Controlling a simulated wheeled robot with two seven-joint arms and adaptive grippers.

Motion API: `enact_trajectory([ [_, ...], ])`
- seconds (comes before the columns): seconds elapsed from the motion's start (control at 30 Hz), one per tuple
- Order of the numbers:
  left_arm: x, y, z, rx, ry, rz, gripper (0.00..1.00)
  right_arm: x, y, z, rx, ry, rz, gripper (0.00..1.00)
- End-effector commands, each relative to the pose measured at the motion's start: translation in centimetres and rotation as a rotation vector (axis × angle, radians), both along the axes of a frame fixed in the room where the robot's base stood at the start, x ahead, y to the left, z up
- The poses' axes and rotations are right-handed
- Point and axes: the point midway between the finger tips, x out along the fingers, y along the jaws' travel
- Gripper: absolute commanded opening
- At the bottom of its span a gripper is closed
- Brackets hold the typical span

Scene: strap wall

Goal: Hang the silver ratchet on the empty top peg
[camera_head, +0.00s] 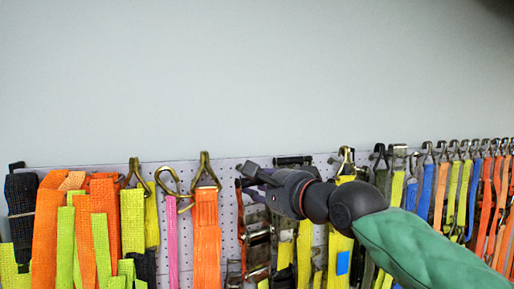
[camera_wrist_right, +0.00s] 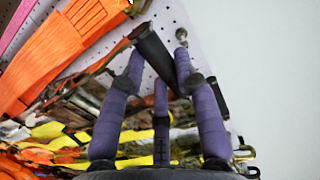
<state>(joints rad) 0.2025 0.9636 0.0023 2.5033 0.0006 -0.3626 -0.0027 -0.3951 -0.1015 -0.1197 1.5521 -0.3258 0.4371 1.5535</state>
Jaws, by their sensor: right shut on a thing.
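My right gripper (camera_head: 255,178) is at the top of the pegboard, left of the middle of the wall's straps. In the wrist view its purple fingers (camera_wrist_right: 163,85) are closed around a dark bar (camera_wrist_right: 155,55), which looks like the handle of the silver ratchet. Metal ratchet parts (camera_head: 257,245) show below the gripper in the head view, but I cannot tell which belong to the held one. A bare metal peg (camera_wrist_right: 181,36) with a round tip stands out of the board just beyond the bar, apart from it or barely touching. My left gripper is out of view.
Orange straps (camera_head: 206,235) hang on a hook just left of the gripper, with a pink strap (camera_head: 172,240) further left. Yellow straps (camera_head: 304,255) hang to the right below my arm. The grey wall (camera_head: 250,80) above the board is clear.

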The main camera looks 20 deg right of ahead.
Motion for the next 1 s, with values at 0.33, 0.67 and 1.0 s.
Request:
enact_trajectory([
  [0.33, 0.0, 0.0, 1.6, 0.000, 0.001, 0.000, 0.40, -1.5, -0.7, 4.7, 0.016, -0.053, -0.005, 0.00],
  [0.67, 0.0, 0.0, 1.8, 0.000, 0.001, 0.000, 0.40, -0.2, -0.7, 4.6, 0.016, -0.053, -0.006, 0.00],
  [1.0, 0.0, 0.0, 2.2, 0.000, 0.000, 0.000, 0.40, 1.3, -0.7, 4.5, 0.016, -0.054, -0.006, 0.00],
])
